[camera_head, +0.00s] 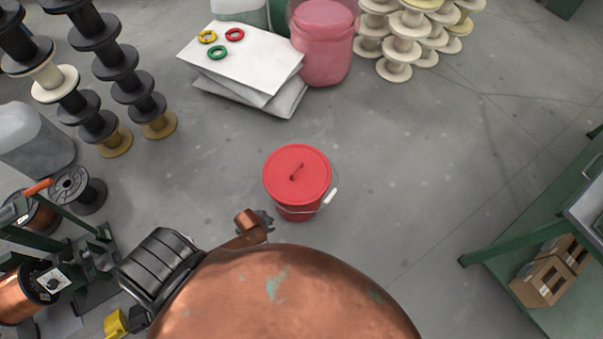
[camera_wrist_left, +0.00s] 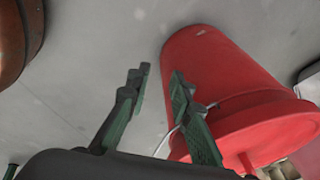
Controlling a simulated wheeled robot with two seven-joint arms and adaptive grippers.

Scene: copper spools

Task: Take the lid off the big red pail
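The big red pail (camera_head: 299,212) stands upright on the floor with its red lid (camera_head: 285,170) on top. The lid has a small handle in its middle, and a wire bail with a white grip hangs at the pail's right side. My left gripper (camera_head: 267,219) is low beside the pail's front left, partly hidden by my own copper-coloured body. In the left wrist view my left gripper (camera_wrist_left: 160,78) is open with nothing between its fingers. There the pail (camera_wrist_left: 215,75) appears upside down, its lid (camera_wrist_left: 270,132) at lower right; one finger overlaps the pail. Contact cannot be told. My right gripper is not in view.
White slabs (camera_head: 245,62) with three coloured rings lie behind the pail, near a pink translucent tub (camera_head: 323,45). Stacked black spools (camera_head: 135,75) stand at the left. A green bench (camera_head: 530,220) is at the right. Floor around the pail is mostly clear.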

